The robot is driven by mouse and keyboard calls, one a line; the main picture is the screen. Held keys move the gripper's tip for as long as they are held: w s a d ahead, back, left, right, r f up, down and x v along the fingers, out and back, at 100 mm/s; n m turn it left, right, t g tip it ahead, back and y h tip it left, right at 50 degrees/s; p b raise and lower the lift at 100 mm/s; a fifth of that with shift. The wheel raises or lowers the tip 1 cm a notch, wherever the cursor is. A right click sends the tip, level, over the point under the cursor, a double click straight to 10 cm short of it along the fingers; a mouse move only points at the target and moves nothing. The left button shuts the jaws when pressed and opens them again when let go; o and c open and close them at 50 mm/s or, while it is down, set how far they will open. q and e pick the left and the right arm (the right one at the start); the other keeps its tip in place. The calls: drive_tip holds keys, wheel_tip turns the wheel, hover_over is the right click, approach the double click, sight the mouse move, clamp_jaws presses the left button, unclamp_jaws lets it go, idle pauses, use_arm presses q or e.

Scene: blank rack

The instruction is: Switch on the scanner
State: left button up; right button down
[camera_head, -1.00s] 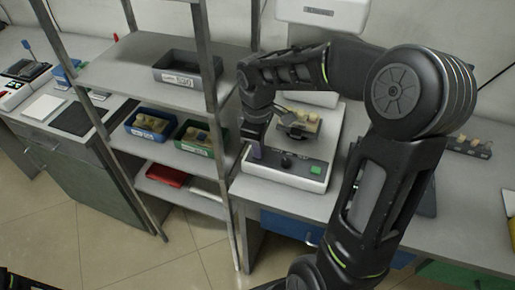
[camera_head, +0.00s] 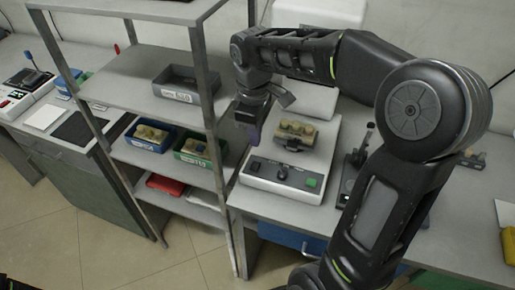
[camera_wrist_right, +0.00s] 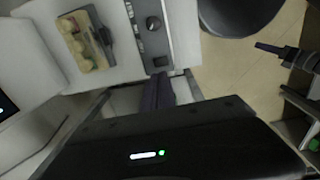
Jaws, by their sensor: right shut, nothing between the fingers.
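The scanner is a white machine (camera_head: 262,184) on the bench, with a grey front panel carrying a dark square button (camera_head: 255,167), a black knob (camera_head: 281,173) and a green button (camera_head: 312,182). In the right wrist view its panel (camera_wrist_right: 150,35) runs along the top, with the dark square button (camera_wrist_right: 160,61) just beyond the fingertips. My right gripper (camera_head: 254,138) is shut and empty, pointing down above the panel's left end; it appears apart from it. The fingers also show in the wrist view (camera_wrist_right: 158,88). My left gripper seems to be the dark shape (camera_wrist_right: 272,47) over the floor; its jaws are unclear.
A tan part (camera_head: 297,130) sits on the scanner's top. Left of it stands a metal rack (camera_head: 130,75) with a grey bin (camera_head: 187,80), a blue bin (camera_head: 148,143) and a green bin (camera_head: 196,158); its post is close to my right gripper. A black device (camera_head: 357,165) stands to the right.

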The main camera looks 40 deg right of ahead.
drive_tip(key=shift+s+a+r, duration=0.15)
drive_tip(key=shift+r, duration=2.1)
